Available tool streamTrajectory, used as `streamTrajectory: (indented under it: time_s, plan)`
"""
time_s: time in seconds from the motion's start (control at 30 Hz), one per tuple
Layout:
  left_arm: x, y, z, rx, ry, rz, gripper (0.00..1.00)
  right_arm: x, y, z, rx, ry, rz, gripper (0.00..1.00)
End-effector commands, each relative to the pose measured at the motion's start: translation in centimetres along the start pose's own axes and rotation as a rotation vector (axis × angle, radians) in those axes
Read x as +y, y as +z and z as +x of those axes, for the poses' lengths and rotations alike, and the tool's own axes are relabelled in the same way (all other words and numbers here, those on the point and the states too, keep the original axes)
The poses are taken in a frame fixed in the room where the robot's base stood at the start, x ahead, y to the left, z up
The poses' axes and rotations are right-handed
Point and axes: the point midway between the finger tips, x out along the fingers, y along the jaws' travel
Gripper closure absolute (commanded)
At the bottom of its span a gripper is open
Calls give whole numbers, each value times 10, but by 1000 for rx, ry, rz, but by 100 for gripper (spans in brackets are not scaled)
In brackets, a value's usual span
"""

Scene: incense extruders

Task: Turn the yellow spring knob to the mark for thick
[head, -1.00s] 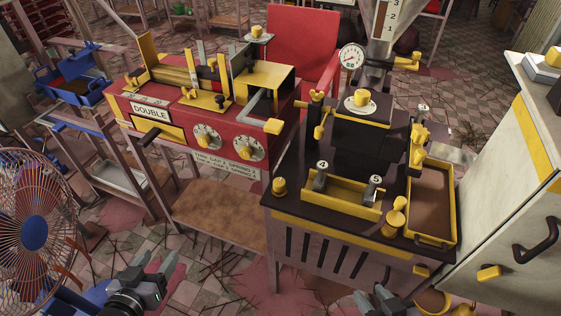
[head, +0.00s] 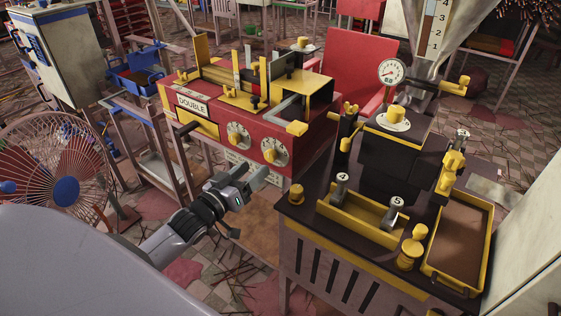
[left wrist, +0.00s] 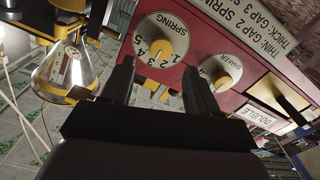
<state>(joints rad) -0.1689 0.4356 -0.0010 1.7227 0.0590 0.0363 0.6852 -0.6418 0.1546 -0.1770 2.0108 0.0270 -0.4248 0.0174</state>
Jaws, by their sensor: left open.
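The yellow spring knob (head: 269,155) is the right one of two knobs on the front of the red machine (head: 215,122). In the left wrist view the spring knob (left wrist: 157,48) sits on a white dial (left wrist: 175,30) marked SPRING with numbers 1 to 5. I cannot tell which number it points to. A white plate (left wrist: 245,20) reads THIN: GAP 2 SPRING and THICK: GAP 3; the rest is cut off. My left gripper (head: 266,177) is open and empty, just below and in front of the spring dial, apart from the knob. My right gripper is out of view.
The shaker knob (head: 238,139) is beside the spring knob, on the DOUBLE label (head: 193,105) side. A dark bench (head: 310,207) with a yellow tray (head: 428,275) stands right of my gripper. A fan (head: 66,190) stands at the left.

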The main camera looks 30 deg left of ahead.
Motion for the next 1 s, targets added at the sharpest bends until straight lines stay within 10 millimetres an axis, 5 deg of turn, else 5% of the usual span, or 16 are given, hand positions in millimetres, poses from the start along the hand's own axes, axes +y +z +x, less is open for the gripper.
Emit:
streamTrajectory:
  time_s: [0.5,0.97,1.0]
  plan:
    - [0,1,58,-1,0,1,40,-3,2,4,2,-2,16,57]
    - [1,1,67,-3,0,1,40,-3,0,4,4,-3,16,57]
    - [0,1,67,-3,0,1,53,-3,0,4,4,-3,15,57]
